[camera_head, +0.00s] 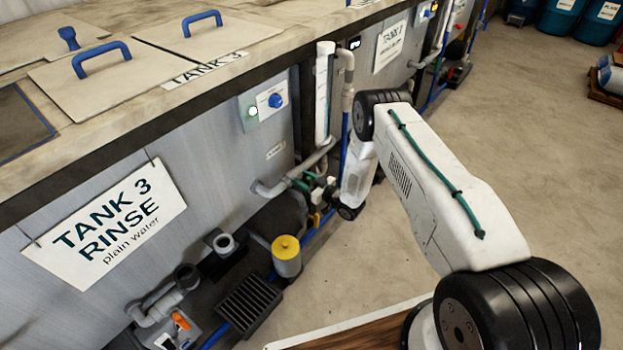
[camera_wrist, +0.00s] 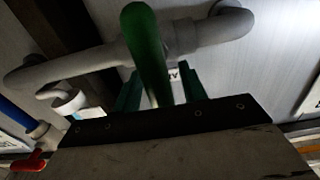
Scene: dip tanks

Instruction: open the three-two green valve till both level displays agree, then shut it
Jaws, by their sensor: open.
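The green valve handle (camera_wrist: 146,50) is a rounded lever in the wrist view, crossing in front of a grey pipe. My gripper (camera_wrist: 160,88) has two dark green fingers, apart, one on each side of the handle's lower part. The fingers look open, and I cannot tell whether either touches the handle. In the head view my gripper (camera_head: 322,190) is low by the pipes between the tanks, and the valve is small and partly hidden there.
A grey pipe (camera_wrist: 75,65) bends behind the handle. A red lever (camera_wrist: 28,163) is at lower left in the wrist view. A yellow-capped canister (camera_head: 286,258) and a dark grate (camera_head: 248,303) stand near tank 3 (camera_head: 105,222). The floor at right (camera_head: 540,170) is largely clear.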

